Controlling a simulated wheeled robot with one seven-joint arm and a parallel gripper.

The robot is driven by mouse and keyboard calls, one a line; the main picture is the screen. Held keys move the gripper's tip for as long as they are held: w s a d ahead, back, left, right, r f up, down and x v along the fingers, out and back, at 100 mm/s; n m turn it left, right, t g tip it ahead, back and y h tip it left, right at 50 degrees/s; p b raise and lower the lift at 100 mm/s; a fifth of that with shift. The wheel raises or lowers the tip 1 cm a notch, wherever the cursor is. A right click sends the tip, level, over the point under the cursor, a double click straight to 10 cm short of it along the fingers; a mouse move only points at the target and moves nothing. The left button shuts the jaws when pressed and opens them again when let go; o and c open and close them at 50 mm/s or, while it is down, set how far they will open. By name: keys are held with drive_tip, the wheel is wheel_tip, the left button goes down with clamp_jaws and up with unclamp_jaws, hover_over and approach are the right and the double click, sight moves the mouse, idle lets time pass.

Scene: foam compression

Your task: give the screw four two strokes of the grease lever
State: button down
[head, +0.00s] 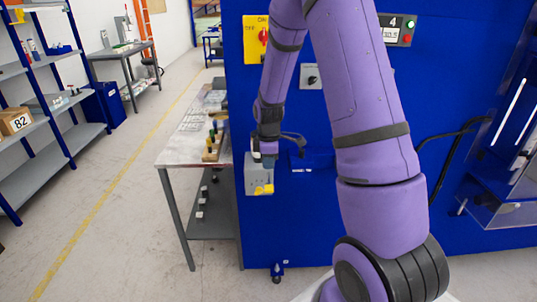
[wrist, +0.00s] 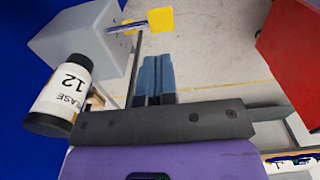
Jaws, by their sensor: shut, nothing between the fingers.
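The grease unit is a pale grey box (head: 252,178) on the front of the blue machine. Its yellow lever handle (head: 264,189) sticks out low at the front. In the wrist view the grey box (wrist: 85,45) is at the upper left, with the yellow handle (wrist: 160,18) at the top on a thin blue-lit rod. A bottle (wrist: 65,95) with a black cap and a label reading "GREASE 12" is left of my fingers. My gripper (wrist: 158,75) is shut and empty; its fingertips appear below the handle in that picture, apart from it. In the head view my wrist partly hides the unit's top.
The blue machine (head: 290,225) carries a panel marked 4 (head: 397,28) and a yellow switch plate (head: 256,40). A table (head: 178,152) with small items stands left of the unit. A red object (wrist: 290,45) is at the wrist view's right. The aisle floor (head: 120,220) is clear.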

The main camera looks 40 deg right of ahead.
sight(268, 187)
wheel_tip(268, 187, down, 8)
drive_tip(key=shift+f, duration=0.1)
drive_tip(key=shift+w, duration=0.1)
idle(0.5)
